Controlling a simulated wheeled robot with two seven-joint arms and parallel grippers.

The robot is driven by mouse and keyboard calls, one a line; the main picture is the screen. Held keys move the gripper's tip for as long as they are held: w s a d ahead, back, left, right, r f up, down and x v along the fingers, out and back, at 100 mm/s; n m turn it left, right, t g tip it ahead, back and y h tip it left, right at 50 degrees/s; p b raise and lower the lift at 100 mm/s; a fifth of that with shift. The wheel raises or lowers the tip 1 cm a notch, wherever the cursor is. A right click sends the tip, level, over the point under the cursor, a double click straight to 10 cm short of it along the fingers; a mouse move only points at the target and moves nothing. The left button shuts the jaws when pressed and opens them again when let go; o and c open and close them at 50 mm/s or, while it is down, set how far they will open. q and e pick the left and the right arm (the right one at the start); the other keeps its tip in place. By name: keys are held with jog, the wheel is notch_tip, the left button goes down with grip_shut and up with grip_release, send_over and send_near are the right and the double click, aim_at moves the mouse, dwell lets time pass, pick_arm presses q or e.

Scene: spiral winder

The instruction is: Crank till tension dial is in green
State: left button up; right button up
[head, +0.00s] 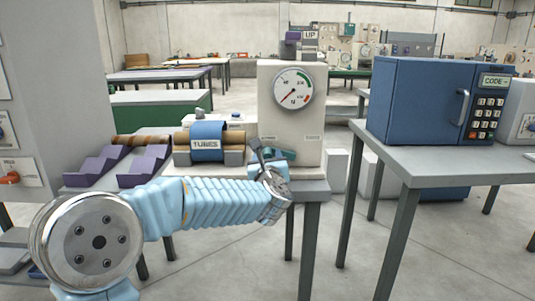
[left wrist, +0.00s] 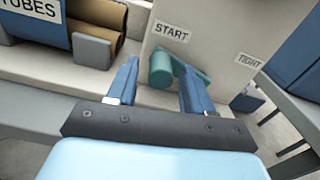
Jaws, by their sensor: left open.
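The winder (head: 265,115) is a pale box with a round tension dial (head: 292,88) on its front. The dial has a green arc at upper right and a red arc at lower right; its thin needle seems to point to the lower left, outside the green. A teal crank handle (head: 287,154) sits low on the front, between the START and TIGHT labels; it also shows in the left wrist view (left wrist: 161,70). My left gripper (head: 268,152) is open at the crank, its fingers (left wrist: 159,68) spread either side of the teal end. Contact is unclear. My right gripper is out of view.
A blue keypad cabinet (head: 420,100) stands on a grey table (head: 440,165) at right.

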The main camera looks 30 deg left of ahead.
pick_arm(q)
jog(key=shift+w+a, duration=0.25)
jog(key=shift+w, duration=0.2)
grip_shut()
